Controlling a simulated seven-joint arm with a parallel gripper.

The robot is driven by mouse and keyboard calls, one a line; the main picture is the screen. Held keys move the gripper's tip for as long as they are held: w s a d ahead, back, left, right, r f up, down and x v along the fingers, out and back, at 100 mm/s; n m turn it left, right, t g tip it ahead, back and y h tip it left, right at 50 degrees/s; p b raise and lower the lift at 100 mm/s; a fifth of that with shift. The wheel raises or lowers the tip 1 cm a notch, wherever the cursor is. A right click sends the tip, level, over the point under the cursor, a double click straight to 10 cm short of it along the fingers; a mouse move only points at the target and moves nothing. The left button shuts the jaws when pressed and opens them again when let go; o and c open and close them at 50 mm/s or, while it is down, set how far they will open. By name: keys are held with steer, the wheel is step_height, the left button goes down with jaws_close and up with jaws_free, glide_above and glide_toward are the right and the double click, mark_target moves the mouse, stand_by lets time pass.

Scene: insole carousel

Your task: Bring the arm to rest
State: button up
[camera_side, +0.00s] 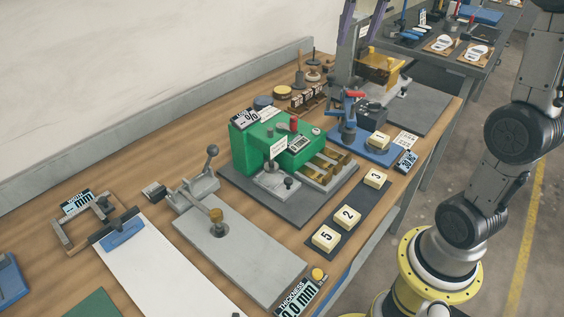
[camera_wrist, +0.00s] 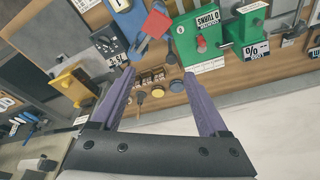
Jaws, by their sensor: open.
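My gripper (camera_wrist: 160,74) shows in the wrist view with its two purple fingers spread wide apart. Nothing is held between them; only the bench and its things show beyond the fingertips. In the side view the purple fingers of my gripper (camera_side: 352,30) show at the top edge, near the yellow-jawed press (camera_side: 380,66) at the bench's far end. The rest of the gripper is cut off by the picture's edge. I cannot tell how far the fingertips are from the press.
The wooden bench (camera_side: 140,172) carries a green machine (camera_side: 252,150), a blue-based fixture (camera_side: 366,148) and several small dark stamps and pots. Numbered cream blocks (camera_side: 347,216) lie on a dark strip near the front edge. Another bench (camera_side: 458,60) stands behind at the right.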

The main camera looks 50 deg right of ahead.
steer(key=s+a+f+n+t, duration=0.2)
steer(key=s+a+n, duration=0.2)
steer(key=s+a, duration=0.75)
steer(key=s+a+f+n+t+y, duration=0.1)
steer(key=s+a+f, duration=0.2)
steer(key=s+f, duration=0.3)
step_height(320, 180, down, 4)
steer(key=shift+s+a+f+n, duration=0.1)
steer(key=shift+s+a+n, duration=0.2)
steer(key=shift+a, duration=0.1)
